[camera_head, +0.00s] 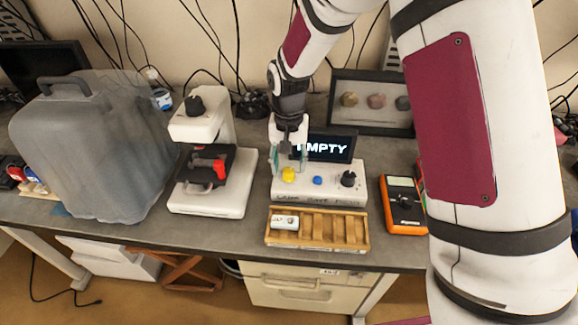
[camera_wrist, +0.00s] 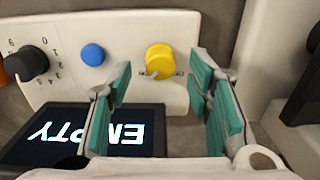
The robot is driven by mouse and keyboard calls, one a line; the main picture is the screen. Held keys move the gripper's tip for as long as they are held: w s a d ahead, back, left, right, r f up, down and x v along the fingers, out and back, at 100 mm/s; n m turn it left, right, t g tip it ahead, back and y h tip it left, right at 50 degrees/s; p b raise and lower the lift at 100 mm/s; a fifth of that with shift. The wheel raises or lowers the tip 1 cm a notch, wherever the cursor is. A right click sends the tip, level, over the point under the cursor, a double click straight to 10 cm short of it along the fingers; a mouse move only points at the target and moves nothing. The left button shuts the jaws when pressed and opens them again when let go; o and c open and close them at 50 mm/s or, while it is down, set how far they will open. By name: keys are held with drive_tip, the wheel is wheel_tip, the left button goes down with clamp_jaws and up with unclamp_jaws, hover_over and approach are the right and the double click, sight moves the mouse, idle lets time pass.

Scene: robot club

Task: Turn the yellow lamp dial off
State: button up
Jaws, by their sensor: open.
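The yellow lamp dial (camera_head: 288,174) sits at the left end of a white control box (camera_head: 318,193). My gripper (camera_head: 290,160) is above the dial in the head view. In the wrist view my gripper (camera_wrist: 160,95) is open and empty, its teal-padded fingers to either side of the dial and apart from it. A blue button (camera_wrist: 92,54) and a black numbered knob (camera_wrist: 27,63) are on the same box.
A screen reading "EMPTY" (camera_head: 328,146) stands behind the box. A wooden tray (camera_head: 318,237) with a white cylinder lies in front. A white microscope-like device (camera_head: 207,205) stands left, an orange multimeter (camera_head: 403,213) right. A large grey case (camera_head: 92,150) is further left.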

drive_tip(key=shift+f, duration=0.85)
drive_tip(key=shift+c, duration=0.2)
clamp_jaws()
